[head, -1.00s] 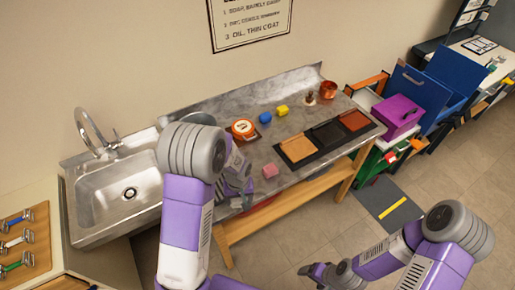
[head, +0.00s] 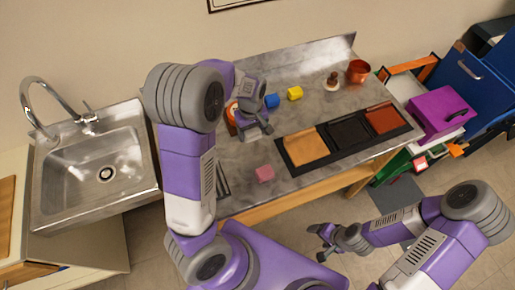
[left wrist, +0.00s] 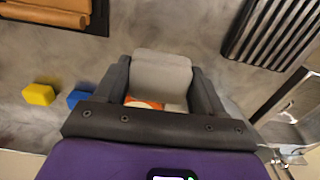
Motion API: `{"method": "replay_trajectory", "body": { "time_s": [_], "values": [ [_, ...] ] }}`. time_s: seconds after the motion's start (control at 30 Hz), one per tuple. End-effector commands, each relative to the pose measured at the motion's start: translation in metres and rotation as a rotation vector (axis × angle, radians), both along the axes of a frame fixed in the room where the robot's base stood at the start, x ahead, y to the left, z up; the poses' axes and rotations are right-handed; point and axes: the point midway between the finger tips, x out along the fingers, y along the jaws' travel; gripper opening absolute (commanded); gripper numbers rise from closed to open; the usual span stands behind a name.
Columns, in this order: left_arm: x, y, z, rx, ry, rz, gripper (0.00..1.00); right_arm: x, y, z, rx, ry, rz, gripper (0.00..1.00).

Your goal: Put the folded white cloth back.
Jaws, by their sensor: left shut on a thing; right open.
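My left gripper (head: 262,127) is above the steel worktop, beside an orange tin (head: 231,118). In the left wrist view its two fingers (left wrist: 162,85) are shut on a pale, flat-sided thing, which looks like the folded white cloth (left wrist: 160,68). In the head view I cannot make the cloth out; the gripper hides it. The tin, orange and white, shows between the fingers below the cloth (left wrist: 143,102). My right gripper (head: 325,242) is open and empty, low in front of the worktop.
Blue (head: 272,101) and yellow (head: 295,93) blocks stand behind the gripper, a pink block (head: 265,174) in front. A dark tray (head: 327,144) with tan, black and brown pieces lies right. A copper mug (head: 358,72) is at the back; a sink (head: 105,172) is left.

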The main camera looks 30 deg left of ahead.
Motion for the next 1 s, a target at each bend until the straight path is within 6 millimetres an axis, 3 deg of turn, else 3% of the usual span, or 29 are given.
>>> {"method": "replay_trajectory", "body": {
  "time_s": [0.03, 0.17, 0.43, 0.67, 0.83, 1.0],
  "values": [
    [0.000, 0.000, -0.009, 0.000, 0.000, -0.001, 0.41, 0.000, 0.000, -0.009, 0.000, -0.001, 0.000, 0.77],
    [0.000, 0.000, -0.018, 0.001, 0.001, -0.001, 0.41, 0.001, 0.000, -0.014, 0.000, -0.002, -0.001, 0.77],
    [0.000, 0.000, -0.066, 0.001, 0.003, 0.000, 0.41, 0.001, 0.000, -0.022, 0.000, -0.002, -0.001, 0.77],
    [0.000, 0.000, -0.084, 0.000, 0.002, -0.001, 0.41, 0.001, 0.000, -0.025, 0.000, -0.002, -0.001, 0.77],
    [0.000, 0.000, -0.108, 0.000, 0.002, 0.000, 0.41, 0.001, 0.000, -0.030, 0.000, -0.002, -0.001, 0.77],
    [0.001, 0.000, -0.112, 0.000, -0.001, -0.002, 0.41, 0.001, 0.000, -0.030, 0.000, -0.002, -0.001, 0.77]
  ]
}}
